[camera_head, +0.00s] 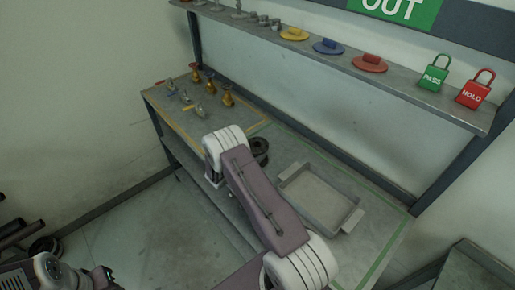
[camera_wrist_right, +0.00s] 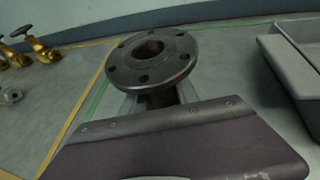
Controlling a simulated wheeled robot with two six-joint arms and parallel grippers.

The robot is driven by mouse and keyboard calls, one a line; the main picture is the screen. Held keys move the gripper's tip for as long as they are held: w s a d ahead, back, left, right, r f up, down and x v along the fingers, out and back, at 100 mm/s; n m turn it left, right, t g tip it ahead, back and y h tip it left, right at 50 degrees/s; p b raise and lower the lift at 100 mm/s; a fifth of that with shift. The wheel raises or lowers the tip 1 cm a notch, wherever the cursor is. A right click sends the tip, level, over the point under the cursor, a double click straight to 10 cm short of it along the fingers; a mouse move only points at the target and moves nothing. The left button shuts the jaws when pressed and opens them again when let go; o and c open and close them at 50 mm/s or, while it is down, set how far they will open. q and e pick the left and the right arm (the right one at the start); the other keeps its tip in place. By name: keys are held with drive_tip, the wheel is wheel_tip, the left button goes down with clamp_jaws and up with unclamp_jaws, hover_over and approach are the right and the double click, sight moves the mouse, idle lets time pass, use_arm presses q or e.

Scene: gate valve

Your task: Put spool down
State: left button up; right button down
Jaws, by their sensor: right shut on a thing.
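The spool is a dark metal flanged piece (camera_wrist_right: 150,60), upright, with a round bolt-holed flange on top and a bore in the middle. In the head view the spool (camera_head: 260,147) shows partly behind my right wrist, at the bench between the green line and the tray. My right gripper (camera_wrist_right: 158,100) is shut on the spool below its top flange; my purple gripper housing hides the lower part. Whether the spool's base touches the bench cannot be told. My left gripper is not clearly in view.
A grey tray (camera_head: 318,196) lies right of the spool. Brass valves (camera_head: 227,97) and small parts stand at the bench's left end, inside yellow lines. A shelf (camera_head: 400,90) above holds coloured discs, a green lock (camera_head: 433,76) and a red lock (camera_head: 474,93).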

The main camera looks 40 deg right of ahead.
drive_tip(key=shift+r, duration=0.1)
drive_tip(key=c, duration=0.9)
unclamp_jaws()
drive_tip(key=shift+s, duration=0.1)
drive_tip(key=shift+a, duration=0.1)
